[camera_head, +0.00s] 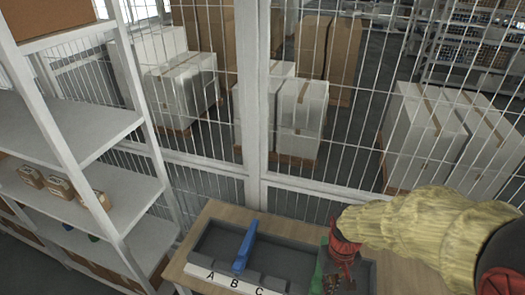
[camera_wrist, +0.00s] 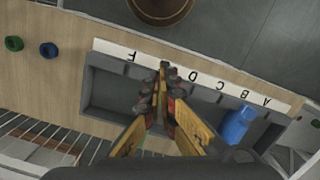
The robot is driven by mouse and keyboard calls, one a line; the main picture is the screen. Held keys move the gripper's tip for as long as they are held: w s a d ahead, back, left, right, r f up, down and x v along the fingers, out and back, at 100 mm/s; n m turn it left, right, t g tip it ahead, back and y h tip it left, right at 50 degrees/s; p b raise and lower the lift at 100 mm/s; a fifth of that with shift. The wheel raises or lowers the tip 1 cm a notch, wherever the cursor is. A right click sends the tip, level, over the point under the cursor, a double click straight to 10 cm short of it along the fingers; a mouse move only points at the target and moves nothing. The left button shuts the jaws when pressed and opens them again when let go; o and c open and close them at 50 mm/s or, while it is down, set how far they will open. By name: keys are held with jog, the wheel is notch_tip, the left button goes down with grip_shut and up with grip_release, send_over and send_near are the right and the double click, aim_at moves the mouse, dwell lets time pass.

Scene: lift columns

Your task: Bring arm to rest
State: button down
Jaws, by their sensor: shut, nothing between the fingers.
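My gripper (camera_wrist: 163,78) is shut and empty, its fingertips together over the grey tray (camera_wrist: 105,88) near its labelled edge. In the head view my gripper (camera_head: 336,282) is over the tray's right part, partly cut off by the frame's lower edge. My arm reaches in from the right in a yellow sleeve (camera_head: 420,228).
The tray sits on a wooden table (camera_wrist: 60,85). Green (camera_wrist: 14,43) and blue (camera_wrist: 48,50) round pieces are on the table. A wire fence (camera_head: 255,100) stands behind, shelves (camera_head: 85,130) left.

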jog(key=s+r+t+b, duration=0.5)
jog(key=s+t+b, duration=0.1)
jog(key=b, duration=0.9)
jog(key=shift+s+r+m+t, duration=0.2)
jog(key=shift+r+m+t, duration=0.1)
jog(key=shift+r, duration=0.1)
